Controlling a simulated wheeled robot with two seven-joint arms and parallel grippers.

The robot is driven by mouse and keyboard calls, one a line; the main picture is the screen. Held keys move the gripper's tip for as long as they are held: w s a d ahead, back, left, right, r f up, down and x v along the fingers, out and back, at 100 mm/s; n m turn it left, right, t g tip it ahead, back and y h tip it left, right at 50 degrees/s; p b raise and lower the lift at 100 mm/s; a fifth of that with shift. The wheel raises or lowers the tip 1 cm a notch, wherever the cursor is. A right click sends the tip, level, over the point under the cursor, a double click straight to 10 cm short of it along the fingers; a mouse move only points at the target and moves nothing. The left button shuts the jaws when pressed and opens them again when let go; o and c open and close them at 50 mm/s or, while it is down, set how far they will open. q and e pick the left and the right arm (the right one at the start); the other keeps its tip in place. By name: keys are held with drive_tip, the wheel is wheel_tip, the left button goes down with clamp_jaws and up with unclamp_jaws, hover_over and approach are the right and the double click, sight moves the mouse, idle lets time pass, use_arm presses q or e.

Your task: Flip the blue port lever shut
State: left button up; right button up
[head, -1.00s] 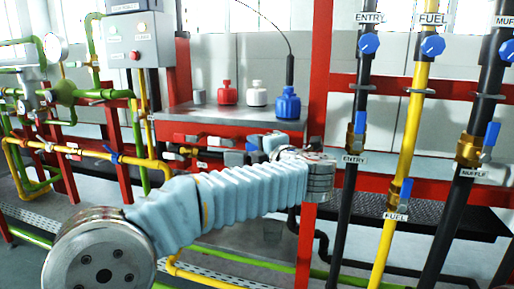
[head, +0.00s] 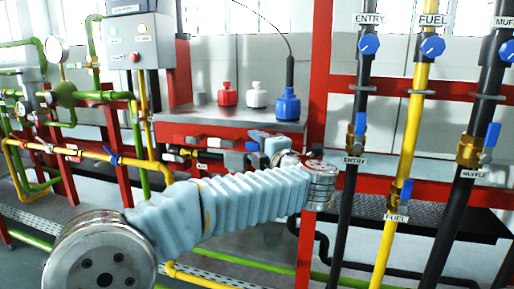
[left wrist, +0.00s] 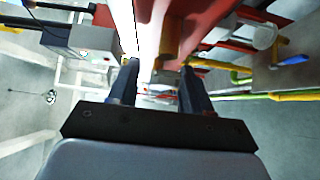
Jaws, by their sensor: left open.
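Blue levers sit on brass valves of the labelled pipes: the ENTRY lever (head: 360,123), the FUEL lever (head: 406,190) and the MUFFLE lever (head: 492,135). A smaller blue lever (head: 113,157) is on the yellow pipe at left. No readable label tells which is the port lever. My left gripper (head: 250,146) is beyond my pale-sleeved arm, in front of the shelf and left of the ENTRY pipe; its fingertips are hard to make out there. In the left wrist view, my left gripper (left wrist: 158,75) is open, with a brownish-yellow part (left wrist: 167,38) showing beyond the gap. My right gripper is not seen.
A metal shelf (head: 190,117) carries red, white and blue bottles behind my left gripper. A red upright post (head: 316,80) stands between the shelf and the ENTRY pipe (head: 361,85). A grey control box (head: 133,40) hangs at upper left. Green and yellow pipes crowd the left.

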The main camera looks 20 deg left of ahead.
use_arm(q)
drive_tip(key=b+v, duration=0.1)
drive_tip(key=v, duration=1.2)
drive_tip(key=shift+s+d, duration=0.25)
